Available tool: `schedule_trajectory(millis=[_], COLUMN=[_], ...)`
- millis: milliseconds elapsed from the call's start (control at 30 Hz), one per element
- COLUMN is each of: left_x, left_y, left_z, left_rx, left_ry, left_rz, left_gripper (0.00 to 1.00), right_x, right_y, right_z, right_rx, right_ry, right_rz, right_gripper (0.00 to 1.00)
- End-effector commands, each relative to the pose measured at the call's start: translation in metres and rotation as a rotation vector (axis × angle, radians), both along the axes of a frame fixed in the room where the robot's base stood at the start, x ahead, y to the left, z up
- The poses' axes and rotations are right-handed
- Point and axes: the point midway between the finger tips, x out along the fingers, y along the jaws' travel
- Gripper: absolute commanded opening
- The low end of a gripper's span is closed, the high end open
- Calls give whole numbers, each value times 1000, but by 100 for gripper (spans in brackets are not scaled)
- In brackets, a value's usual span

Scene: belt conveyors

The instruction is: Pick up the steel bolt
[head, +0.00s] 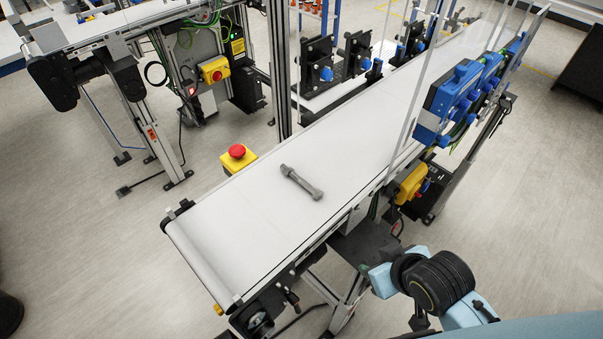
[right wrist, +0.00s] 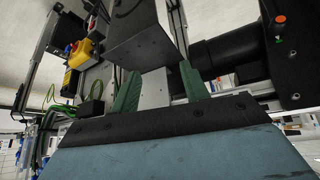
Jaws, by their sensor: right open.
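The steel bolt (head: 301,182) is a grey bolt with a head at one end and a thicker end at the other. It lies flat and diagonally on the white conveyor belt (head: 240,225), near the belt's near end. My right gripper (right wrist: 158,88) shows two green fingers spread apart in the right wrist view, with nothing held between them. In the head view my right arm is at the lower right, beside and below the conveyor's right edge, well apart from the bolt. The bolt does not show in the right wrist view. My left gripper is not in view.
A red and yellow emergency stop (head: 237,153) stands at the belt's left side. Blue devices (head: 460,95) and clear panels line its right side farther back. A dark plate (right wrist: 140,35) under the conveyor is close ahead of my right fingers. A second conveyor (head: 130,20) stands at upper left.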

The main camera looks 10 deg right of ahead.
Motion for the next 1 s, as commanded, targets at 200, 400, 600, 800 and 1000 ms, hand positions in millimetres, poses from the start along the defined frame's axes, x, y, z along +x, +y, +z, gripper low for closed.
schedule_trajectory(millis=[200, 400, 600, 800, 1000], left_x=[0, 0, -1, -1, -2], left_y=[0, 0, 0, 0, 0], left_z=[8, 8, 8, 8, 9], left_rx=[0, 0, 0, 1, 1], left_ry=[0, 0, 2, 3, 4], left_rz=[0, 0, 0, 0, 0], left_gripper=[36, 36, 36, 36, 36], right_x=[44, 71, 83, 97, 125], right_y=[22, 36, 41, 50, 70], right_z=[70, 95, 111, 110, 96], right_rx=[87, 192, 278, 303, 303], right_ry=[-273, -444, -540, -561, -560], right_rz=[149, 263, 336, 347, 347], right_gripper=[45, 45, 45, 45, 45])
